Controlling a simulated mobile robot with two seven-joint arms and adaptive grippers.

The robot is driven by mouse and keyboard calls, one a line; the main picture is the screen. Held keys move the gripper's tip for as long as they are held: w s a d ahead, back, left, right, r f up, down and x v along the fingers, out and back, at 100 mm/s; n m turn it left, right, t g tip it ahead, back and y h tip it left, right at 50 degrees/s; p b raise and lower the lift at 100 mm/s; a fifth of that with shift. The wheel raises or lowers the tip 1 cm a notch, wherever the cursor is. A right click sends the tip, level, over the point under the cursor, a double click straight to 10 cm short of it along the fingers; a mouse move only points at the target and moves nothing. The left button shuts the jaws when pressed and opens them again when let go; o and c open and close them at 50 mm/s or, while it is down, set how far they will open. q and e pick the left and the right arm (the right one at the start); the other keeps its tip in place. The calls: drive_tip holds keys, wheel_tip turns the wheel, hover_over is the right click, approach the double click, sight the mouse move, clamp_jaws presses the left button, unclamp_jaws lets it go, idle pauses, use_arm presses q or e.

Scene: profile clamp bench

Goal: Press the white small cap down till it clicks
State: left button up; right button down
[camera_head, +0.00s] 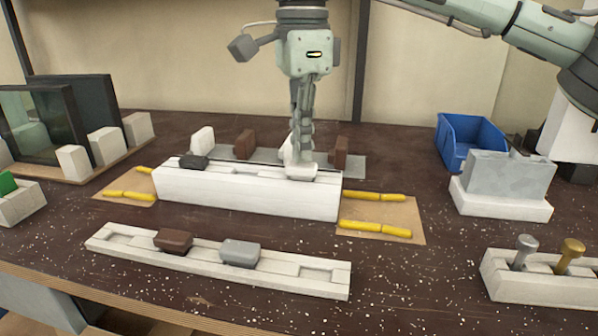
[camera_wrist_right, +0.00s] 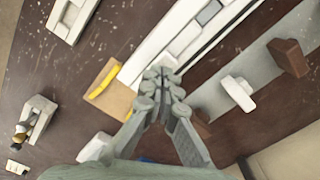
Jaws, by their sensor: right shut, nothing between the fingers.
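A small white cap (camera_head: 302,172) sits at the right end of the top of the long white profile (camera_head: 245,192). My right gripper (camera_head: 301,162) is shut and empty, pointing straight down with its fingertips at this cap. Whether they touch it, and how deep the cap sits, I cannot tell. A dark cap (camera_head: 194,162) is at the profile's left end. My left gripper is not in view.
Behind the profile, a grey strip (camera_head: 270,156) holds upright white and brown blocks. In front lies a white rail (camera_head: 130,242) with a brown cap (camera_head: 173,240) and a grey cap (camera_head: 240,252). Yellow bars (camera_head: 375,229) flank the profile. A blue bin (camera_head: 470,140) stands right.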

sight(301, 164)
drive_tip(key=shift+f+b, duration=0.3)
drive_tip(key=shift+f, duration=0.45)
idle(0.7)
drive_tip(key=shift+r, duration=0.15)
wheel_tip(301, 164, up, 5)
drive_tip(key=p, duration=0.4)
drive_tip(key=shift+f, duration=0.2)
drive_tip(key=shift+r+p, duration=0.8)
drive_tip(key=shift+r, duration=0.3)
drive_tip(key=shift+a+f, duration=0.1)
